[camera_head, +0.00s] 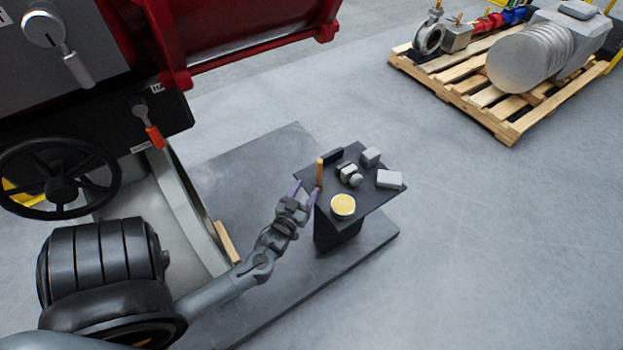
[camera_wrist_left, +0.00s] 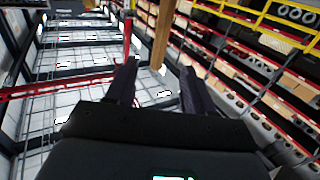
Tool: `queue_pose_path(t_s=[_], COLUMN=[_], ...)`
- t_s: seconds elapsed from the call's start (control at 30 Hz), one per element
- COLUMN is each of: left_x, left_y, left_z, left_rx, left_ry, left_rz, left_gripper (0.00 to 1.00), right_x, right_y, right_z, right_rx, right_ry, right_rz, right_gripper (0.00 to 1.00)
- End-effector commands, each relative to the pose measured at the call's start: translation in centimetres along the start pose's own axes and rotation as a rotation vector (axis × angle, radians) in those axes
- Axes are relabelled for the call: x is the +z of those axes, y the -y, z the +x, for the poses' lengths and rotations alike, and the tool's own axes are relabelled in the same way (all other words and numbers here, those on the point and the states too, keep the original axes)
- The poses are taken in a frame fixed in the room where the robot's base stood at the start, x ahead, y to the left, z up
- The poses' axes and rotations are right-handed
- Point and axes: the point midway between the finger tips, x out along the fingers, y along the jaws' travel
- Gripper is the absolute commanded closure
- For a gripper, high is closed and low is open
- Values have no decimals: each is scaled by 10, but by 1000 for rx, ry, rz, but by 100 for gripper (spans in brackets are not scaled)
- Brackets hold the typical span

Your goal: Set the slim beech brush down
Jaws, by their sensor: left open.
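The slim beech brush (camera_head: 319,172) stands upright near the left corner of the small black table (camera_head: 371,203); its foot seems to be on the top. My left gripper (camera_head: 306,190) is at that corner, just left of the brush, with its purple-grey fingers spread apart. In the left wrist view the open fingers (camera_wrist_left: 158,70) show with a gap between them. The brush's wooden length (camera_wrist_left: 163,35) shows beyond the fingertips, between their lines, apparently not gripped. My right gripper is not in view.
A yellow-topped round tin (camera_head: 343,207), several grey blocks (camera_head: 390,179) and a dark bar (camera_head: 333,155) share the table. A red and black machine with a handwheel (camera_head: 60,190) stands at left. A pallet (camera_head: 480,95) is far off; the floor right of the table is clear.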

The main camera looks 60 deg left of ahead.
Motion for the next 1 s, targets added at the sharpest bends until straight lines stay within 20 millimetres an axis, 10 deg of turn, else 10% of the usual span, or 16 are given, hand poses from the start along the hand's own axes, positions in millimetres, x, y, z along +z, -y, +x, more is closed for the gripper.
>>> queue_pose_path(t_s=[0.27, 0.47, 0.7, 1.0], left_x=[1, 6, 2, -26], left_y=[-13, -68, -144, -162], left_z=[-19, -35, -113, -219], left_rx=[25, 142, 386, 606], left_ry=[63, 314, 737, 1088], left_rz=[-6, 1, 146, 421], left_gripper=[47, 47, 47, 47], right_x=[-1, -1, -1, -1], right_y=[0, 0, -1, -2], right_z=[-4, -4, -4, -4], right_rx=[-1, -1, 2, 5], right_ry=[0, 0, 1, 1], right_rz=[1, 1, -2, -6], right_gripper=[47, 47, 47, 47])
